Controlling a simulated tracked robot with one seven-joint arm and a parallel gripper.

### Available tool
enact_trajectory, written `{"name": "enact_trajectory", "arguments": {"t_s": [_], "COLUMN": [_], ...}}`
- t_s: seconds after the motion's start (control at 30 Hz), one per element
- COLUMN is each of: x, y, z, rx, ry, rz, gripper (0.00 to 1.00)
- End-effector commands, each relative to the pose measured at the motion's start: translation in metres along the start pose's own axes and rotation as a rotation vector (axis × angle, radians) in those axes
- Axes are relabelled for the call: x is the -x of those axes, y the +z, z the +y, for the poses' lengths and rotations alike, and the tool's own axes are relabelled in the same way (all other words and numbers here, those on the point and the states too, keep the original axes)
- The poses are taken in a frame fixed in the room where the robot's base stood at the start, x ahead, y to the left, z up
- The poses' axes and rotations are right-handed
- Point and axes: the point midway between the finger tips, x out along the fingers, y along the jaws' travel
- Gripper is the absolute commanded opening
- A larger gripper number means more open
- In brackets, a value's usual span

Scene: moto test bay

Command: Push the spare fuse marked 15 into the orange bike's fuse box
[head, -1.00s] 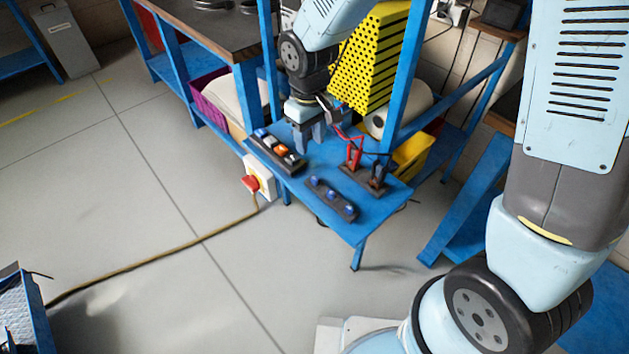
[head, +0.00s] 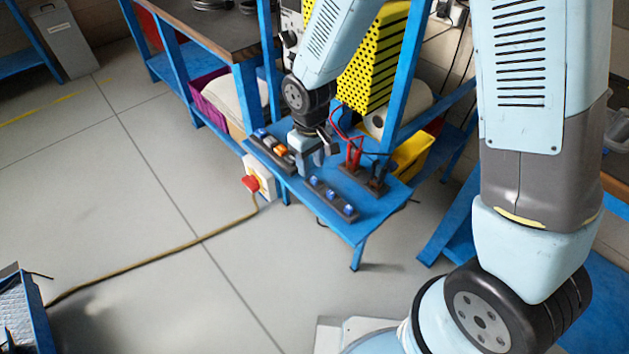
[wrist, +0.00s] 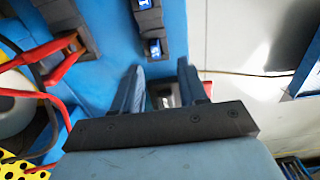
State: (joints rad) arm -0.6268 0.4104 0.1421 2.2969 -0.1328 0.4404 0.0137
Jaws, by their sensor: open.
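My gripper (head: 317,160) is open over the blue table, fingers pointing down. It is between a dark rack (head: 252,148) of blue, white and orange pieces and a dark rack (head: 336,203) with blue pieces. In the wrist view my gripper (wrist: 160,70) has its two fingers apart, and the end of the blue-piece rack (wrist: 152,30) lies just beyond them. A small grey and reddish patch shows between the fingers; I cannot tell what it is. No orange bike or fuse box can be made out.
Red and black clips (head: 354,157) with cables stand right of my gripper, close by. A blue table post (head: 406,75) rises behind them. A red switch on a white box (head: 252,183) sits at the table's left edge. The grey floor (head: 130,215) at left is mostly clear.

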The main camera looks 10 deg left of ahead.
Motion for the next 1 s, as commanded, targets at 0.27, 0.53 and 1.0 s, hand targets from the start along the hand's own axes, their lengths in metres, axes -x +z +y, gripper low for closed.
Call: {"name": "enact_trajectory", "arguments": {"t_s": [0.27,0.53,1.0], "x": [-0.035,-0.048,-0.047], "y": [0.001,0.001,0.001], "z": [0.005,0.005,0.005], "rx": [0.002,0.001,0.001], "ry": [-0.001,0.0,0.0], "rz": [-0.003,0.0,0.0], "gripper": [0.43,0.43,0.25]}}
